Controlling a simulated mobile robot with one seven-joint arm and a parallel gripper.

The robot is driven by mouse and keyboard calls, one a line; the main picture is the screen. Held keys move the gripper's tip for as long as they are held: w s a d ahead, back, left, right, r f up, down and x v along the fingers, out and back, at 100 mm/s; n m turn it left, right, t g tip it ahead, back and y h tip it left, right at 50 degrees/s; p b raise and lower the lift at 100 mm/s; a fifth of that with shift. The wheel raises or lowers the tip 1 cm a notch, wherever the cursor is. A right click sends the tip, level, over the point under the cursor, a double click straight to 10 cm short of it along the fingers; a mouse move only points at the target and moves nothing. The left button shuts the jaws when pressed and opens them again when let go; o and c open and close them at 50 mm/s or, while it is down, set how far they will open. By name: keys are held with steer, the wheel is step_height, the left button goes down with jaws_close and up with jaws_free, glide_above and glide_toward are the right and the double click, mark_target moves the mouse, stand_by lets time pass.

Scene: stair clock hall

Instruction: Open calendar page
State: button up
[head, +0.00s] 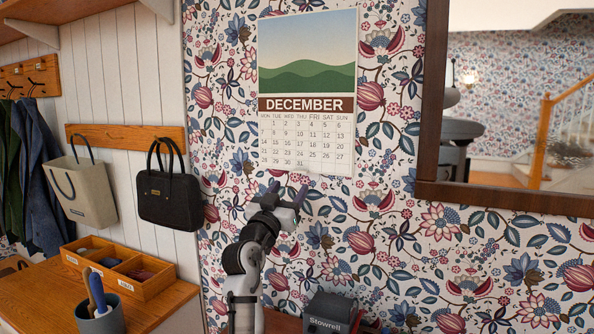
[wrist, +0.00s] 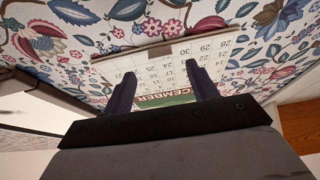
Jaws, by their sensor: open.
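The wall calendar (head: 307,140) hangs on the flowered wall in the head view, showing a hill picture above a DECEMBER date grid. My gripper (head: 288,193) is just below the calendar's lower edge, open, with its two fingers pointing up toward it. In the wrist view the calendar (wrist: 178,60) appears upside down, with its lower edge toward the top of the picture. The two dark fingers of my gripper (wrist: 160,82) stand apart in front of the date grid, with nothing between them but the view of the page. I cannot tell whether they touch the paper.
A dark-framed mirror (head: 432,110) hangs to the right. A black handbag (head: 168,198) and a beige bag (head: 82,190) hang at the left. Below are a wooden sorting box (head: 150,288), a cup (head: 100,318) with utensils, and a dark Stowrell box (head: 328,315).

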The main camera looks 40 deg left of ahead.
steer(key=p+x, duration=0.1)
steer(key=x, duration=0.5)
steer(key=shift+p, duration=0.3)
steer(key=shift+c, duration=0.2)
jaws_close()
